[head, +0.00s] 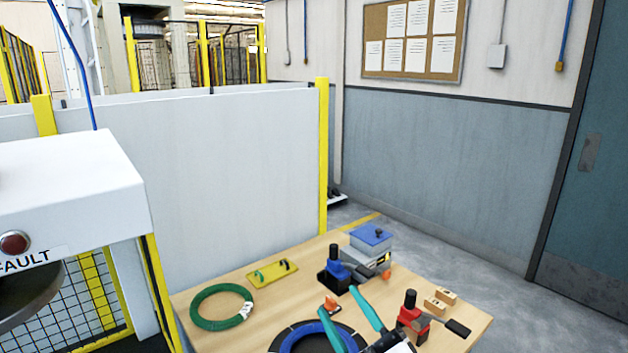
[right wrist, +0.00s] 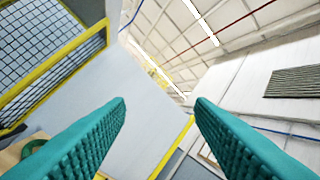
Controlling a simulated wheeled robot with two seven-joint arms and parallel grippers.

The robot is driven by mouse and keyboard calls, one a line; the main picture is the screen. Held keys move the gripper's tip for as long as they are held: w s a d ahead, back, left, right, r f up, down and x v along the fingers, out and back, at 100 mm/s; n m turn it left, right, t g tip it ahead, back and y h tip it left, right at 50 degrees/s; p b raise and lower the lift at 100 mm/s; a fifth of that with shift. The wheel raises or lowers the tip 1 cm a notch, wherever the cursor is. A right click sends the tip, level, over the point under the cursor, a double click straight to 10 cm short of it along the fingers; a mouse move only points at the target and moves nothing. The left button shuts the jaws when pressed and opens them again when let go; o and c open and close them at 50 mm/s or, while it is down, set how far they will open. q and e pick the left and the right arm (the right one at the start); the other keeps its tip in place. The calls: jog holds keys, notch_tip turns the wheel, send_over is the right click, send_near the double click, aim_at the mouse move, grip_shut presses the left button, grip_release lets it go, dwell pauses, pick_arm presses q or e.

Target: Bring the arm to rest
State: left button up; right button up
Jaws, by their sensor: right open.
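My right gripper (head: 343,315) shows at the bottom of the head view with its two teal fingers apart and nothing between them. It is above the front part of the wooden table (head: 215,281). In the right wrist view the two ribbed fingers (right wrist: 160,105) are spread wide and point toward the wall and ceiling. My left gripper is in neither view.
The table holds a green coil (head: 195,316), a blue coil on a dark round base (head: 283,341), a yellow plate (head: 285,276), a blue-and-grey device (head: 372,237), a red tool (head: 409,316) and small wooden blocks (head: 436,306). A white panel (head: 230,150) stands behind.

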jog(key=s+d+f+m+g+h, duration=0.3)
jog(key=d+f+m+h, duration=0.4)
jog(key=f, duration=0.2)
jog(key=s+d+f+m+g+h, duration=0.3)
jog(key=d+f+m+h, duration=0.35)
jog(key=d+f, duration=0.2)
jog(key=s+f+g, duration=0.5)
jog(key=s+f, duration=0.1)
jog(key=s, duration=0.3)
jog(key=s+f+g, duration=0.5)
jog(key=s+f, duration=0.1)
jog(key=s, duration=0.3)
notch_tip(320, 180, down, 26)
jog(key=s+g, duration=0.2)
jog(key=s+d+f, duration=0.3)
jog(key=s+f, duration=1.2)
jog(key=shift+s+f+g+y, duration=0.25)
jog(key=shift+f+g+y, duration=0.1)
jog(key=shift+g, duration=0.05)
jog(key=shift+d, duration=0.1)
